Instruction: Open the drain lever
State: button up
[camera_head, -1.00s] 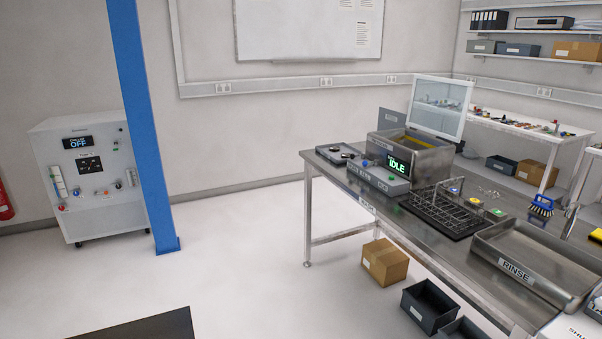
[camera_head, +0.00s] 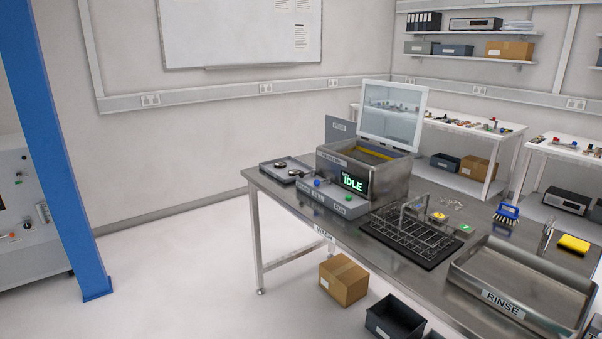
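A metal bench (camera_head: 272,193) carries a boxy steel tank (camera_head: 390,182) with its clear lid (camera_head: 393,115) raised. A grey control panel (camera_head: 335,200) with a blue knob and other small parts sits in front of the tank. A small tag (camera_head: 325,238) hangs at the bench's front edge below the panel; its text is too small to read surely. I cannot make out which part is the drain lever. My gripper is not in view.
A black rack tray (camera_head: 412,237) and a RINSE basin (camera_head: 520,285) stand to the right on the bench. A cardboard box (camera_head: 343,280) and a dark bin (camera_head: 392,318) are on the floor below. A blue post (camera_head: 62,170) stands left; the floor between is clear.

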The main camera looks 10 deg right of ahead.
aim_at(302, 174)
jog(key=u, duration=0.1)
jog(key=i, duration=0.5)
jog(key=u, duration=0.6)
jog(key=i, duration=1.15)
jog(key=u, duration=0.4)
